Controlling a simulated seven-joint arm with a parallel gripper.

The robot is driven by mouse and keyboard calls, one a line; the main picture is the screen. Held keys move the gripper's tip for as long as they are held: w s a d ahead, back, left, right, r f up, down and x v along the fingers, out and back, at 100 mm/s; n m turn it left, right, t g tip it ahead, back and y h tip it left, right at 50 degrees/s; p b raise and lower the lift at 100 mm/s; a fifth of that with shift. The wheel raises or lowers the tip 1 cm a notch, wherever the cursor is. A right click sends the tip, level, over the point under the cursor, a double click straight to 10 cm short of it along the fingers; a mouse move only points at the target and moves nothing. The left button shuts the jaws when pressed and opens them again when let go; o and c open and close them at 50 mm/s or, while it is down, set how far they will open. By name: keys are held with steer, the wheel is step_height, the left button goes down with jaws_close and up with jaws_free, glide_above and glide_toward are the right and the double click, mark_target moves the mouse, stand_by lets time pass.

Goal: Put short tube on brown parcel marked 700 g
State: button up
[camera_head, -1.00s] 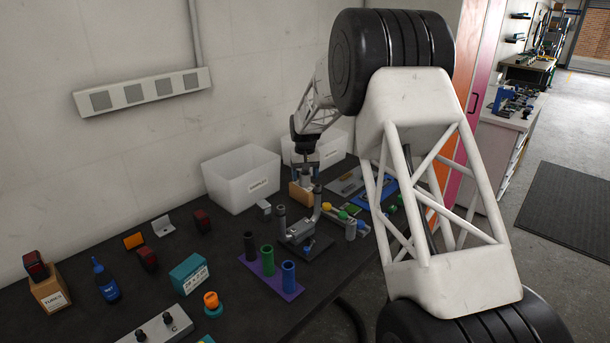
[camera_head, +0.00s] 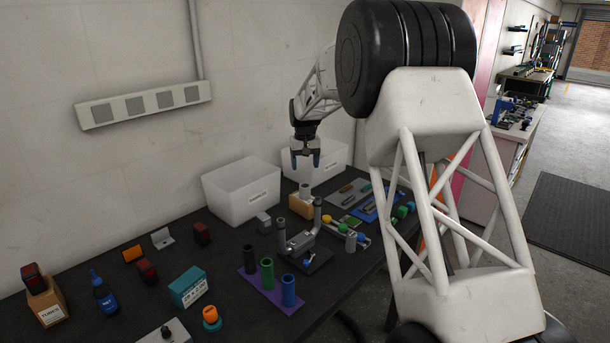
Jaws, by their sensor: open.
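A short grey tube (camera_head: 305,191) stands upright on what looks like the top of a small brown parcel (camera_head: 300,208), near the middle of the bench's far part. Any mark on this parcel is too small to read. My gripper (camera_head: 306,161) is in the air above the tube, pointing down. Its blue-tipped fingers are apart and empty, with a clear gap down to the tube.
Two white bins (camera_head: 242,190) (camera_head: 318,168) stand along the wall behind the parcel. In front is a fixture (camera_head: 300,244) with upright grey posts. A purple rack (camera_head: 271,290) holds black, green and blue tubes. A brown TUBES box (camera_head: 47,308) stands far left.

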steer(key=shift+r, duration=1.4)
steer(key=s+d+r, duration=0.3)
steer(key=s+r, duration=0.1)
steer(key=s, duration=0.6)
steer(key=s+d+r+m+t, duration=0.1)
steer(key=s+d+r, duration=0.3)
steer(key=s, duration=0.5)
steer(key=s+d+r, duration=0.3)
steer(key=s+r, duration=0.1)
steer(key=s, duration=0.6)
steer(key=s+d+f, duration=0.2)
steer(key=s, duration=1)
steer(key=s+d+f+m+t, duration=0.1)
steer(key=s+d+f, duration=0.1)
steer(key=s, duration=1)
steer(key=s+d+f, duration=0.2)
steer(key=s+f, duration=0.1)
steer(key=s, duration=0.9)
steer(key=shift+d+f+t, duration=0.15)
steer(key=shift+f+t, duration=0.05)
steer(key=shift+t, duration=0.1)
